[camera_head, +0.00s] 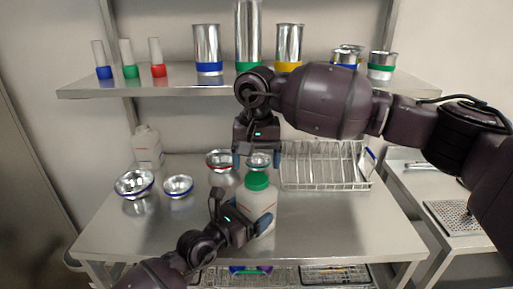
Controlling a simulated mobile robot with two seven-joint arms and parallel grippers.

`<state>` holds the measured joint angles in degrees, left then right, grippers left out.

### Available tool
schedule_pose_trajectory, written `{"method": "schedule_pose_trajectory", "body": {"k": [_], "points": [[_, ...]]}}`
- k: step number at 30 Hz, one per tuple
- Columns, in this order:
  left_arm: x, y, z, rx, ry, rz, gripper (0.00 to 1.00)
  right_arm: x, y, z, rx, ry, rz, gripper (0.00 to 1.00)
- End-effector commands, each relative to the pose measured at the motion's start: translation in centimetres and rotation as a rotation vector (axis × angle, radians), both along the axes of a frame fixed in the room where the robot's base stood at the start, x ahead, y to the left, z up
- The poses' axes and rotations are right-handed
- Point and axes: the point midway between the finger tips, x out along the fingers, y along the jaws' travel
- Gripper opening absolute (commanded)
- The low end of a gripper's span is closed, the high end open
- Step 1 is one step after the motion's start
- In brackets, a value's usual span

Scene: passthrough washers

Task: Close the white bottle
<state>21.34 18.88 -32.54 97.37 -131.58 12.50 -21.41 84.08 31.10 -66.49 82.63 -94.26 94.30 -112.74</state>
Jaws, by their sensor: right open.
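A white bottle (262,198) with a green cap (257,181) at its top stands upright near the middle of the table. Whether the cap is fully seated cannot be told. My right gripper (257,160) points down above and slightly behind the cap in the picture, its fingers apart and nothing between them. My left gripper (240,211) is low at the bottle's front left, fingers spread, one left of the bottle and one overlapping its lower right. Whether it grips the bottle is unclear. Another white bottle (148,150) stands at the back left.
Metal bowls (134,185) stand at the left and behind the bottle. A wire dish rack (325,170) is at the right. A shelf (180,82) above holds tubes and metal cylinders. The table (340,220) is clear at the front right.

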Motion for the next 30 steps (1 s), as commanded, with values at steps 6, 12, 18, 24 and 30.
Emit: {"method": "schedule_pose_trajectory", "body": {"k": [6,12,18,24,30], "points": [[0.0,0.0,0.0,0.0,0.0,0.0,0.22,0.0,0.0,-3.0,0.0,0.002,-0.001,0.81],[0.0,0.0,0.0,0.0,0.0,0.0,0.22,0.0,0.0,-4.4,0.0,0.0,0.0,0.81],[0.0,0.0,0.0,0.0,0.0,0.0,0.22,0.0,0.0,-4.7,0.001,0.0,0.0,0.81],[0.0,0.0,0.0,0.0,0.0,0.0,0.22,0.0,0.0,-4.6,0.0,0.0,0.0,0.75],[0.0,0.0,0.0,0.0,0.0,0.0,0.22,0.0,0.0,-4.6,0.0,0.0,0.0,0.44]]}}
